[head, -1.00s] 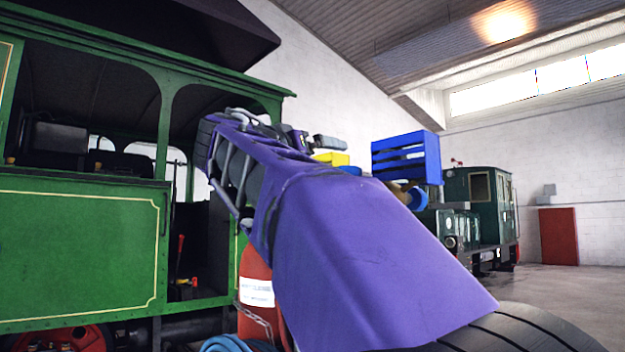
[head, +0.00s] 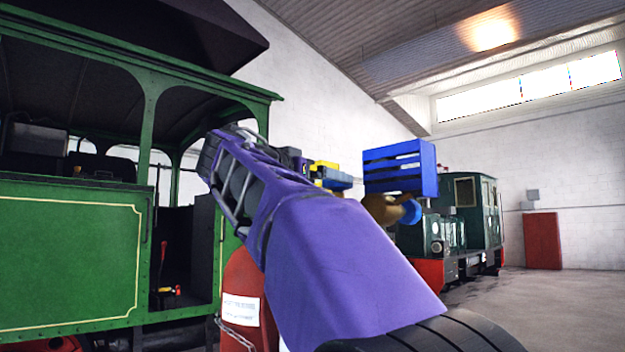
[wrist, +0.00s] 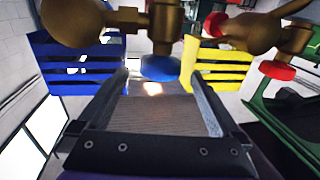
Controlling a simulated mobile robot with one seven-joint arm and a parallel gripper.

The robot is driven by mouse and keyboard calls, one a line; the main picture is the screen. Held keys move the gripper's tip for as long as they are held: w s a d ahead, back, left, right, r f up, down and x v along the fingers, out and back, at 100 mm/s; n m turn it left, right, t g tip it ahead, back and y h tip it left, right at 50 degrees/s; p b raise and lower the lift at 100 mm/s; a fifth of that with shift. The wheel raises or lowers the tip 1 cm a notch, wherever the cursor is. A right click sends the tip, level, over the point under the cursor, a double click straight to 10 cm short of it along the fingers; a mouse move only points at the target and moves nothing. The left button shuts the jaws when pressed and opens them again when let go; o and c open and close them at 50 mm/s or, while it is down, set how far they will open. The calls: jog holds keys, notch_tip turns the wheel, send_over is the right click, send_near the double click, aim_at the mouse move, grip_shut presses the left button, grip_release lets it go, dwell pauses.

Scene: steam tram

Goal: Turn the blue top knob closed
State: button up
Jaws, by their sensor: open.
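The blue knob (wrist: 160,68) hangs on a brass valve fitting (wrist: 160,25) in the wrist view. It appears between the tips of my gripper (wrist: 157,80), whose two dark fingers are spread with a gap on each side of it. I see no contact, and the depth between tips and knob is hard to judge. In the head view my gripper (head: 340,181) is small and partly behind my purple arm, left of the brass fitting (head: 380,208). A blue round part (head: 411,211) shows on the fitting's right side; I cannot tell whether it is the same knob.
Red knobs (wrist: 277,70) sit on brass pipes at the right. A blue crate (wrist: 80,62) and a yellow crate (wrist: 217,66) flank the fitting. A green steam tram (head: 70,255) stands left, with a red cylinder (head: 245,285) beside it. Open floor lies at right.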

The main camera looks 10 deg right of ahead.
aim_at(338, 184)
jog(key=p+x, duration=0.1)
jog(key=x, duration=0.5)
jog(key=c, duration=1.2)
jog(key=shift+a+r+m+g+h+p, duration=0.1)
jog(key=shift+r+m+g+h+p, duration=0.1)
jog(key=shift+m+g+h+p, duration=0.5)
jog(key=shift+c, duration=0.2)
jog(key=shift+f+m+g+h, duration=0.1)
jog(key=shift+m+g+h, duration=0.6)
jog(key=shift+g, duration=0.3)
jog(key=o, duration=1.2)
jog(key=shift+o, duration=0.2)
